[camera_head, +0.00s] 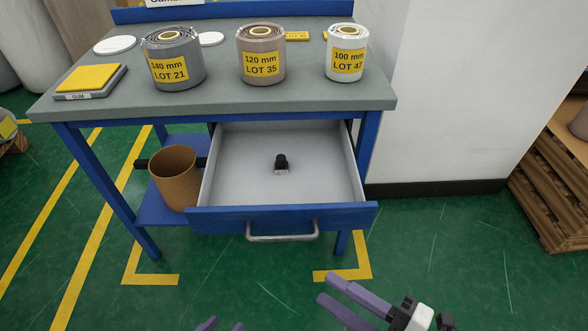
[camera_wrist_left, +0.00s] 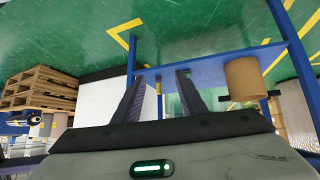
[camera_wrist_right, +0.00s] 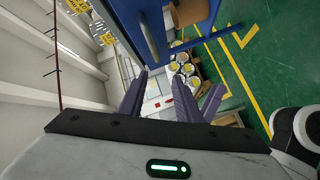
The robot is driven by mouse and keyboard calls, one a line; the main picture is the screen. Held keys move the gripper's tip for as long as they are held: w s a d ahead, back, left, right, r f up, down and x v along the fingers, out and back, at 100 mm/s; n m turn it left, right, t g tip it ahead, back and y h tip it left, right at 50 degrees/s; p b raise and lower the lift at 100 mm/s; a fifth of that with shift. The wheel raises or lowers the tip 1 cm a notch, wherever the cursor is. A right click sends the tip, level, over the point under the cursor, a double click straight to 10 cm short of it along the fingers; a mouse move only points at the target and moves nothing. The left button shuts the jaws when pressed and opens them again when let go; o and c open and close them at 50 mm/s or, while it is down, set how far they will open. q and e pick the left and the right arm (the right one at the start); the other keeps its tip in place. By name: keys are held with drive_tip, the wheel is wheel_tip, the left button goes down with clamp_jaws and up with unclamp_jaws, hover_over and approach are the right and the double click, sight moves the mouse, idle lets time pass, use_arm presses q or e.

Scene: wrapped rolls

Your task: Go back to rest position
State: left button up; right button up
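My left gripper (camera_head: 222,326) shows only as two purple fingertips at the bottom edge of the head view. In the left wrist view its fingers (camera_wrist_left: 158,85) stand apart with nothing between them. My right gripper (camera_head: 326,289) is at the bottom right of the head view, in front of the bench and over the floor. In the right wrist view its fingers (camera_wrist_right: 160,85) are apart and hold nothing. The drawer (camera_head: 230,185) is pulled open, with a small black object (camera_head: 281,161) inside.
On the bench (camera_head: 215,100) stand a 140 mm roll (camera_head: 174,60), a 120 mm roll (camera_head: 261,55) and a 100 mm roll (camera_head: 346,53). A brown bin (camera_head: 173,180) is on the lower shelf beside the drawer. Pallets (camera_head: 552,180) stand at right. Floor before the bench is clear.

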drive_tip(key=w+d+f+m+t+h+p, duration=0.25)
drive_tip(key=d+f+m+h, duration=0.35)
drive_tip(key=m, duration=0.6)
drive_tip(key=s+d+f+m+g+h+p, duration=0.1)
drive_tip(key=s+f+m+g+h, duration=0.3)
drive_tip(key=m, duration=0.4)
drive_tip(key=shift+s+d+f+p, duration=0.3)
drive_tip(key=shift+s+d+f, duration=0.2)
drive_tip(key=shift+s, duration=0.3)
drive_tip(key=shift+g, duration=0.25)
